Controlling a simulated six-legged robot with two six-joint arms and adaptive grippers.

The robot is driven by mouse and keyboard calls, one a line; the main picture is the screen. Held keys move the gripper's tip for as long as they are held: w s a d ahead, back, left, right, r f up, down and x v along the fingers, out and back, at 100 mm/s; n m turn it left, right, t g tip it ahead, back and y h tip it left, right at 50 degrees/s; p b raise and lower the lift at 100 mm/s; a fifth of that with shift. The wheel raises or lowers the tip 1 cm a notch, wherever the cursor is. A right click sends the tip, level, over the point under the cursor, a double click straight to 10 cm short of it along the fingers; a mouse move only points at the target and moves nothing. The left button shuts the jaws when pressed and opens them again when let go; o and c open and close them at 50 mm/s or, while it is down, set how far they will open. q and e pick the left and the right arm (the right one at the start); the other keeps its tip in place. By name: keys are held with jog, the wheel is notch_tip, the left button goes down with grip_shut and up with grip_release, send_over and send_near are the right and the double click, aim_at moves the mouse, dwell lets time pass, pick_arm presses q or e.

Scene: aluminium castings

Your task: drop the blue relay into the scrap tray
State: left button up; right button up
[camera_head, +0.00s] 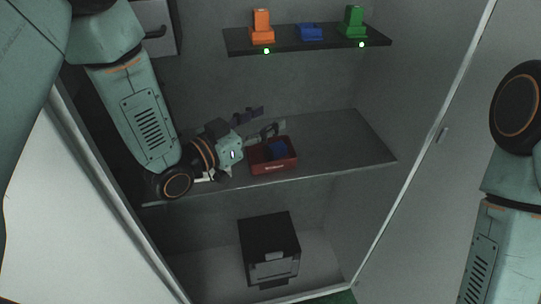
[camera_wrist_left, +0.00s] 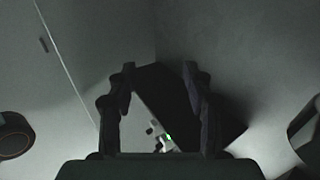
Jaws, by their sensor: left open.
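The blue relay (camera_head: 278,150) sits inside the red scrap tray (camera_head: 273,168) on the middle shelf, in the head view. My left gripper (camera_head: 263,122) is open and empty, just above and behind the tray's left part, apart from the relay as far as I can tell. In the left wrist view the two dark fingers of the left gripper (camera_wrist_left: 158,100) stand wide apart with nothing held between them. The relay and the tray do not show there. My right gripper is out of view; only part of its arm shows at the right edge.
The upper shelf (camera_head: 292,46) carries an orange relay (camera_head: 261,27), a blue base (camera_head: 310,32) and a green relay (camera_head: 353,22), with two green lights. A black box (camera_head: 268,238) stands at the cabinet bottom. The middle shelf (camera_head: 345,145) is clear right of the tray.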

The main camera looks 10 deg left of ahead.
pick_arm(q)
notch_tip(320, 180, up, 10)
dwell(0.7)
dwell(0.4)
